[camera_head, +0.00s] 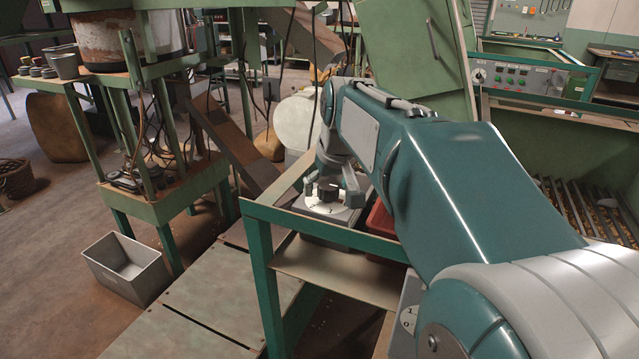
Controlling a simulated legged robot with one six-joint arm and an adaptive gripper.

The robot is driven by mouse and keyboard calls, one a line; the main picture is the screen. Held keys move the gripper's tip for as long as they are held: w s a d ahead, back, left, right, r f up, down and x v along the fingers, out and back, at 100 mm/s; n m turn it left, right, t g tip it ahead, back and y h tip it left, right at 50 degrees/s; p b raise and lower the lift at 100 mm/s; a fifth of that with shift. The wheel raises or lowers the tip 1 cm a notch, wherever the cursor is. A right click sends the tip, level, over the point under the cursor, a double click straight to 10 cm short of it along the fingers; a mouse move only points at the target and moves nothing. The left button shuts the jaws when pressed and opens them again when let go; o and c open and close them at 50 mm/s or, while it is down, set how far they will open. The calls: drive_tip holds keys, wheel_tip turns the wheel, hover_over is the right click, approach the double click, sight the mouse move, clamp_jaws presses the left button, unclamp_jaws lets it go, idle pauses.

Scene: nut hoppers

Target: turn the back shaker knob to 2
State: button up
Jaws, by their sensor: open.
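The back shaker knob (327,189) is black and sits on a white round dial (321,209) with dark marks, on a grey box at the far end of the green frame. My gripper (330,188) points down over it with one finger on each side of the knob. It is open; I cannot tell whether either finger touches the knob. The dial numbers and the knob's pointer are too small to read, and my arm's wrist hides part of the knob's top. A second grey box with a white dial (408,318) is nearer, partly hidden behind my arm.
The green frame (262,228) has a rail in front of the box. A red bin (381,216) lies beside it, partly behind my arm. A control panel (525,78) stands at the back right. A grey bin (125,268) is on the floor at left.

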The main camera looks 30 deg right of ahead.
drive_tip(key=shift+f, duration=0.15)
drive_tip(key=shift+d, duration=0.1)
drive_tip(key=c, duration=1.1)
drive_tip(key=shift+c, duration=0.2)
